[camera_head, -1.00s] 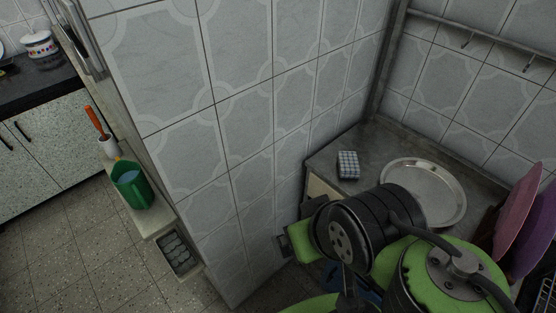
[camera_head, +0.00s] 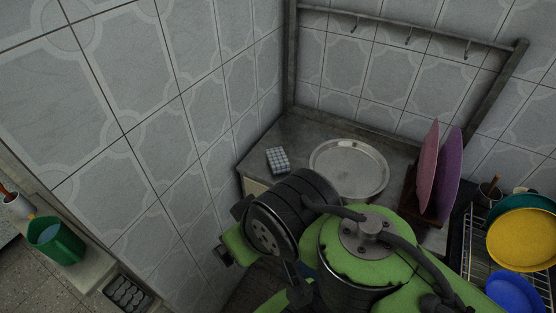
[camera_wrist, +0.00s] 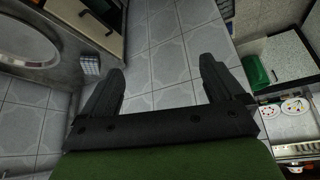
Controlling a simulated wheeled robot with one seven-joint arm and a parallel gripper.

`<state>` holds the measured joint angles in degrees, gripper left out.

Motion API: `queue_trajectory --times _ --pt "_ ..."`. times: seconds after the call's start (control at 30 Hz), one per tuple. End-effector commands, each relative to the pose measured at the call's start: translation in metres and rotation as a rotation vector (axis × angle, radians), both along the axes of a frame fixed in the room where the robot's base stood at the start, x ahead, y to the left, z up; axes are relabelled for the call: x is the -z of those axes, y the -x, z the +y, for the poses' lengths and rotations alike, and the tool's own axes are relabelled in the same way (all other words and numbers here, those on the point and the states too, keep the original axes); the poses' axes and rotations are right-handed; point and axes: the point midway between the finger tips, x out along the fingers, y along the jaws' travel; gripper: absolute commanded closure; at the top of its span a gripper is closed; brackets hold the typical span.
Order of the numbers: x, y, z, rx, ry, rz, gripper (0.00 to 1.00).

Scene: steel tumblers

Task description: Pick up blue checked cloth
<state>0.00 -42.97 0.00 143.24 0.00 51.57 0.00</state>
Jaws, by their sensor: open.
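The blue checked cloth (camera_head: 278,160) is a small folded block with a blue-grey and white check. It lies on the grey counter (camera_head: 300,134) in the corner, left of a round steel tray (camera_head: 349,170). In the wrist view the cloth (camera_wrist: 90,65) shows at the upper left, outside the jaws and beyond them. My gripper (camera_wrist: 165,75) is open and empty, its two dark fingers spread apart. In the head view my arm's dark wrist and green links stand in front of the counter, and the fingers are mostly hidden there.
A rack holds pink (camera_head: 428,165) and purple (camera_head: 448,175) plates right of the tray. A dish rack with a yellow plate (camera_head: 522,239) is farther right. Tiled walls close the corner behind and left of the cloth. A green container (camera_head: 56,240) stands on a ledge at left.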

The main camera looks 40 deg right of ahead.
Motion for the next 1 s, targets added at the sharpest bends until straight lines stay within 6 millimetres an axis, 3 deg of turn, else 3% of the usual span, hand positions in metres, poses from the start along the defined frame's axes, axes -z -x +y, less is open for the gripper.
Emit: queue_trajectory --times 0.23,0.37,0.53,0.7,0.83,0.9,1.0 --pt "-0.004 -0.006 -0.002 0.011 0.003 0.005 0.04" --pt "-0.023 -0.050 -0.023 0.083 0.020 0.047 0.04" --pt "-0.031 -0.137 -0.091 0.214 0.029 0.119 0.04" --pt "0.004 -0.201 -0.191 0.337 -0.001 0.182 0.04" --pt "0.042 -0.220 -0.256 0.409 -0.032 0.208 0.04" --pt "0.056 -0.223 -0.277 0.430 -0.043 0.214 0.04" --pt "0.068 -0.224 -0.288 0.442 -0.049 0.218 0.04"
